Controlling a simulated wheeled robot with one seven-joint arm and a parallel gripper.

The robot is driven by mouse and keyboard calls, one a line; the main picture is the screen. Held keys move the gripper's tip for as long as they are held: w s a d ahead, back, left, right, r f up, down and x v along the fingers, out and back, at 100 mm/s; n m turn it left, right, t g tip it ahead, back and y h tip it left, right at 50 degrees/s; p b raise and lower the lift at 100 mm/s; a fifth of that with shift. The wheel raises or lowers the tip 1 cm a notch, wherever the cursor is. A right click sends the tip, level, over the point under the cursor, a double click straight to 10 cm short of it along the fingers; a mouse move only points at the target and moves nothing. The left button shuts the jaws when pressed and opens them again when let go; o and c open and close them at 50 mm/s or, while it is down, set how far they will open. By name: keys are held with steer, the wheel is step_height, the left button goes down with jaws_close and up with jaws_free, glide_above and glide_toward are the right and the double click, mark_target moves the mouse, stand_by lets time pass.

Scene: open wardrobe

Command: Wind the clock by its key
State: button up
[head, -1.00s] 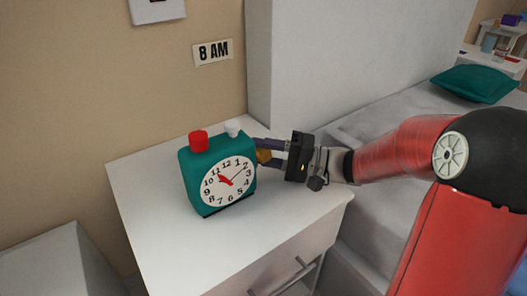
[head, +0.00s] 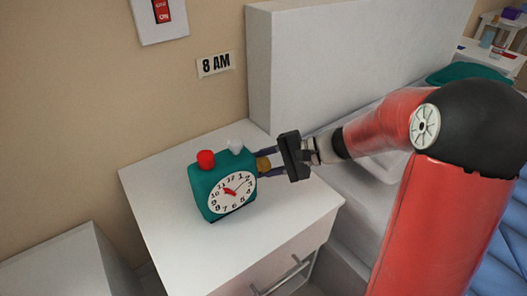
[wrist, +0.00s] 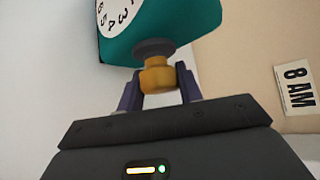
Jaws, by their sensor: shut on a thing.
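The teal clock (head: 210,205) stands on the white nightstand, its white dial (head: 233,193) facing the front. It has a red button (head: 206,159) and a white knob (head: 235,146) on top. The yellow-brown key (head: 263,164) sticks out of the clock's right side. In the wrist view the key (wrist: 157,78) sits on a dark collar below the teal body (wrist: 170,25). My gripper (head: 266,165) reaches in from the right and is shut on the key, with one finger on each side of it (wrist: 158,90). The key's far side is hidden.
The nightstand top (head: 165,215) is clear around the clock. A wall sign reading 8 AM (head: 215,65) hangs behind, with a red wall switch (head: 161,12) above it. A bed with a grey headboard (head: 330,60) stands right of the nightstand.

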steer(key=shift+m+g+h+p, duration=0.6)
steer(key=shift+g+h, duration=0.2)
steer(key=shift+h, duration=0.1)
steer(key=shift+m+g+h, duration=0.8)
steer(key=shift+g+h, duration=0.1)
steer(key=shift+g, duration=0.1)
steer(key=shift+f+m+g+h, duration=0.1)
steer(key=shift+m+g+h, duration=0.7)
steer(key=shift+g+h, duration=0.15)
steer(key=m+g+h, duration=0.1)
steer(key=g, duration=0.1)
steer(key=shift+s+m+g, duration=0.1)
steer(key=shift+m+g, duration=0.2)
steer(key=shift+g, duration=0.05)
steer(key=m+g+h, duration=0.1)
steer(key=g+h, duration=0.1)
steer(key=g, duration=0.1)
steer(key=shift+m, duration=0.4)
steer(key=shift+d+m+g+h, duration=0.1)
steer(key=shift+m+g+h, duration=0.35)
steer(key=shift+m+g, duration=0.7)
steer(key=shift+g, duration=0.35)
steer(key=shift+s, duration=0.1)
steer(key=o, duration=1)
